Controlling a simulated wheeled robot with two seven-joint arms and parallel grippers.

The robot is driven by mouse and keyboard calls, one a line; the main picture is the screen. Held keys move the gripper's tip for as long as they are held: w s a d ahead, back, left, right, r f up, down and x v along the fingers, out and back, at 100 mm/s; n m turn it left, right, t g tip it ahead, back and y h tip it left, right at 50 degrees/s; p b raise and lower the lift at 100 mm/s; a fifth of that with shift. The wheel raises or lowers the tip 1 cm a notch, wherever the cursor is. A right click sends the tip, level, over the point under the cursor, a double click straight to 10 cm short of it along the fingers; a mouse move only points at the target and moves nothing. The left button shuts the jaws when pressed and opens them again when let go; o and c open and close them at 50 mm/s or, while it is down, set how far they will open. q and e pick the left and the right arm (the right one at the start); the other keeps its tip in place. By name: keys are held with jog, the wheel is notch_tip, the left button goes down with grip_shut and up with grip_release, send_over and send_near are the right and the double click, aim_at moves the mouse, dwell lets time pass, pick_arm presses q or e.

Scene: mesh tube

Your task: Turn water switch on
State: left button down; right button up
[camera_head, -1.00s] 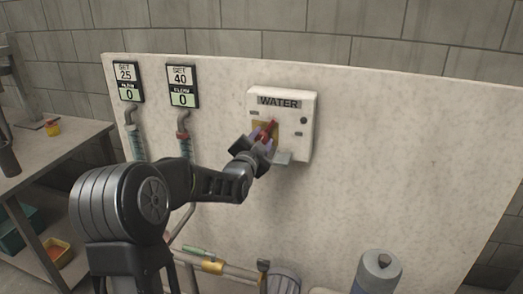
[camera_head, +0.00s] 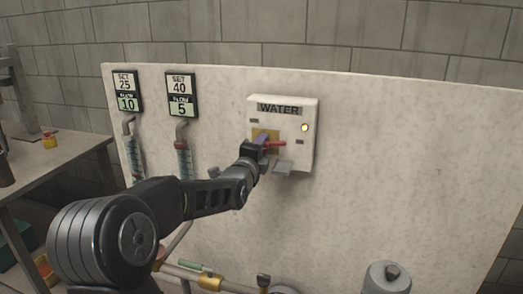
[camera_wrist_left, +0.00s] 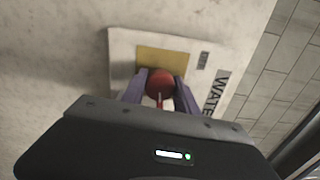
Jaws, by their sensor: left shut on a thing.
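The water switch box (camera_head: 306,151) is a white panel labelled WATER, mounted on the pale board. Its red switch handle (camera_head: 275,144) lies about horizontal, pointing right, in front of a yellow plate (camera_head: 260,132). A lamp (camera_head: 304,128) on the box glows yellow. My left gripper (camera_head: 262,142) is at the handle. In the left wrist view, the purple fingers of my left gripper (camera_wrist_left: 160,88) are shut on the red handle (camera_wrist_left: 159,80), one on each side. The far part of the handle is partly hidden by the fingers. My right gripper is not in view.
Two displays read SET 25 with 10 (camera_head: 126,92) and SET 40 with 5 (camera_head: 181,94), above clear flow tubes. A side table (camera_head: 70,150) stands at the left. Pipes (camera_head: 200,278) and a grey cylinder (camera_head: 387,280) are below. The board's right side (camera_head: 410,170) is clear.

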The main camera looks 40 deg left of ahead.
pick_arm(q)
jog(key=shift+m, duration=0.9)
jog(key=c, duration=0.9)
grip_release()
jog(key=shift+c, duration=0.2)
jog(key=v, duration=0.7)
jog(key=shift+s+d, duration=0.15)
jog(key=shift+s, duration=0.25)
